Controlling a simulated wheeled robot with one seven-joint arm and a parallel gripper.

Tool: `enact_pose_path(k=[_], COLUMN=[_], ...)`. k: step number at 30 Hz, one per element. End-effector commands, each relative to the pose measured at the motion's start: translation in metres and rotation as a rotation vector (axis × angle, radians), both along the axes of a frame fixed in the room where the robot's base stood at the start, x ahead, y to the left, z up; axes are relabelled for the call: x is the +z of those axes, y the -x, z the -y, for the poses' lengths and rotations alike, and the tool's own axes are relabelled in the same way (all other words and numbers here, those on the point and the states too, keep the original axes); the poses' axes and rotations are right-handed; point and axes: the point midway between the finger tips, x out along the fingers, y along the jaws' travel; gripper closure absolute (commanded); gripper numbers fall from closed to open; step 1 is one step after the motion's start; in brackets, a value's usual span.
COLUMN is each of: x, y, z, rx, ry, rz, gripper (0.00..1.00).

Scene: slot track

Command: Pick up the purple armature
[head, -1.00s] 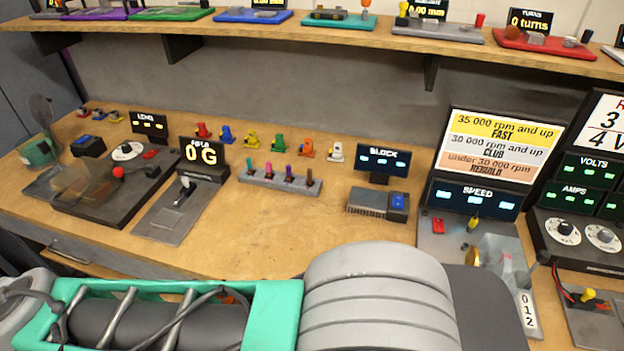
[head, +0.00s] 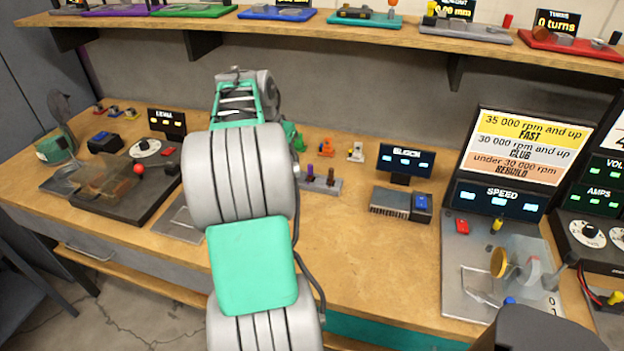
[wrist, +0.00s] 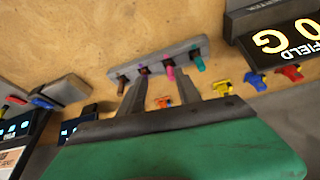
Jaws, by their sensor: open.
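The purple armature (head: 310,171) stands in a grey rack (head: 335,186) on the bench. The brown armature stands on its right in the head view. My arm hides the rack's left part there. In the wrist view the purple armature (wrist: 143,71) sits in the rack between the brown (wrist: 121,84) and pink (wrist: 169,71) armatures, with a teal one (wrist: 199,64) at the end. My gripper (wrist: 160,80) is open and empty. Its left finger appears close to the purple armature and the right finger close to the pink one; contact cannot be told.
Small coloured motor pieces, including an orange one (head: 327,147) and a white one (head: 356,153), stand behind the rack. The block station (head: 403,202) is to its right. The shelf (head: 360,37) runs above. Bench between rack and front edge is clear.

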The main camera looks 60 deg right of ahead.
Motion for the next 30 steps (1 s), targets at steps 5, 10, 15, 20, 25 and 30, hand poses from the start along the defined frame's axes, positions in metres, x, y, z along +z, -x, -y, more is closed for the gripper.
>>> enact_pose_path(k=[5, 10, 15, 20, 25, 30], x=[-0.014, -0.035, -0.062, -0.081, -0.082, -0.082], y=[0.045, 0.046, 0.045, 0.046, 0.045, 0.045], z=[0.053, 0.060, 0.068, 0.076, 0.077, 0.076], rx=[-0.173, -0.173, -0.171, -0.171, -0.169, -0.169], ry=[0.014, 0.013, 0.013, 0.015, 0.017, 0.016], rz=[0.007, 0.006, 0.006, 0.008, 0.009, 0.009], gripper=[0.60, 0.60, 0.60, 0.60, 0.60, 0.70])
